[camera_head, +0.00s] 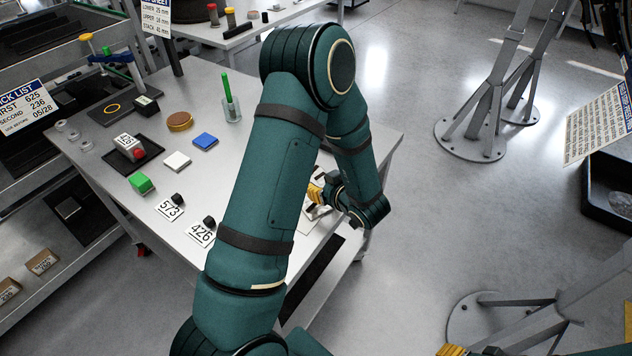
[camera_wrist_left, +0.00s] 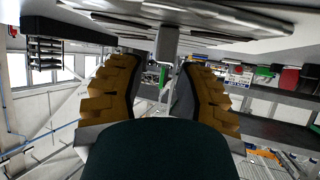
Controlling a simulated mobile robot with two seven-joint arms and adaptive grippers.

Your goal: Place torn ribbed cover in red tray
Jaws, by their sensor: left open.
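My left gripper (camera_head: 316,194) has yellow fingers and is low at the right edge of the grey table, partly hidden by my arm. In the left wrist view its fingers (camera_wrist_left: 160,85) are apart, with a grey block-like shape (camera_wrist_left: 167,44) visible between or beyond the tips; I cannot tell whether they touch it. I cannot make out a torn ribbed cover for certain. No red tray is clear in the head view; a small red box-like shape (camera_wrist_left: 290,79) shows far off in the wrist view. My right gripper (camera_head: 455,350) shows only as a yellow bit at the bottom edge.
Grey stands (camera_head: 475,140) are at the right; floor between is open.

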